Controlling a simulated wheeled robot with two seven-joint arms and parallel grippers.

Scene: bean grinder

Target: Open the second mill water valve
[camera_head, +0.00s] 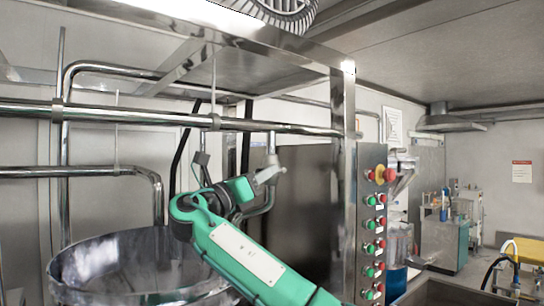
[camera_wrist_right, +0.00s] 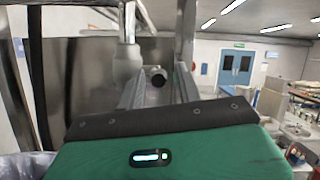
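My right gripper (camera_head: 277,174) is at the end of my green arm, just below a short vertical pipe end in the head view. In the right wrist view its two fingers (camera_wrist_right: 160,90) are apart, with a gap between them. A grey valve body (camera_wrist_right: 128,60) hangs from a pipe at the left finger's tip. A small dark round end (camera_wrist_right: 158,76), probably the valve's handle, shows between the fingertips; contact cannot be told. Another grey valve (camera_head: 201,158) hangs from the horizontal pipe further left in the head view. My left gripper is out of view.
A large steel bowl (camera_head: 110,265) stands below the pipes at the lower left. A steel post (camera_head: 343,190) and a button panel (camera_head: 373,230) stand right of my gripper. A horizontal pipe (camera_head: 150,117) runs above it.

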